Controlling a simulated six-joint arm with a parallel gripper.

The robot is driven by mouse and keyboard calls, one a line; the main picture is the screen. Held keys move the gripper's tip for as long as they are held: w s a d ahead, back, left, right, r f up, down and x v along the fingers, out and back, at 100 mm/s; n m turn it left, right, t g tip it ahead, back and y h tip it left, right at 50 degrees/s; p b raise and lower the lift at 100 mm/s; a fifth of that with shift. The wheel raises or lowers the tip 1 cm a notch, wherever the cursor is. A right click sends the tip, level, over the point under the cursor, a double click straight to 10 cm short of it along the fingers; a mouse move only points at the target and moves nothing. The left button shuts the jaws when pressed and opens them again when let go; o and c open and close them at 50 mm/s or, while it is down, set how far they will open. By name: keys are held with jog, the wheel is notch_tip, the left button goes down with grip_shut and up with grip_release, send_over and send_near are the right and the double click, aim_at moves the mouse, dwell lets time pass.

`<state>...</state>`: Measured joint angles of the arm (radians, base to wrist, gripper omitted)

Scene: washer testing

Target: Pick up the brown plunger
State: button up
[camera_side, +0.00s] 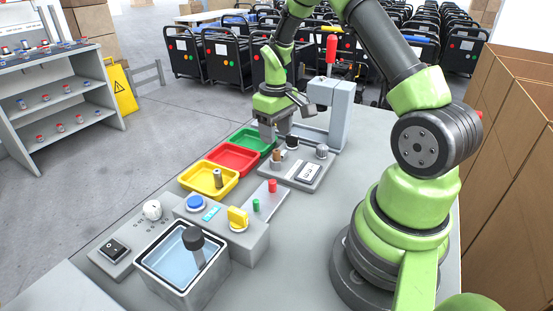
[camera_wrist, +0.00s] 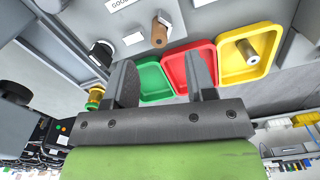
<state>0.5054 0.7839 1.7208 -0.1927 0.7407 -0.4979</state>
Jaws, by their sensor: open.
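The brown plunger (camera_wrist: 160,32) stands on the grey fixture plate at the top of the wrist view, beyond my fingertips. In the side view the brown plunger (camera_side: 276,155) shows small, just beside and below my gripper. My gripper (camera_side: 267,135) is above the back of the table, near the green tray and the fixture. In the wrist view my gripper (camera_wrist: 162,62) has its two dark fingers wide apart with nothing held between them. Whether a finger touches the plunger cannot be told.
Green (camera_side: 252,140), red (camera_side: 233,158) and yellow (camera_side: 208,178) trays stand in a row. The yellow one holds a metal cylinder (camera_side: 218,178). A grey press with a red handle (camera_side: 331,50) stands behind the fixture (camera_side: 300,177). A water tank (camera_side: 178,263) is at the front.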

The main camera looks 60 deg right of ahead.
aim_at(277, 151)
notch_tip(277, 151, down, 6)
jog(key=shift+s+r, duration=0.15)
jog(key=shift+r, duration=0.1)
grip_shut()
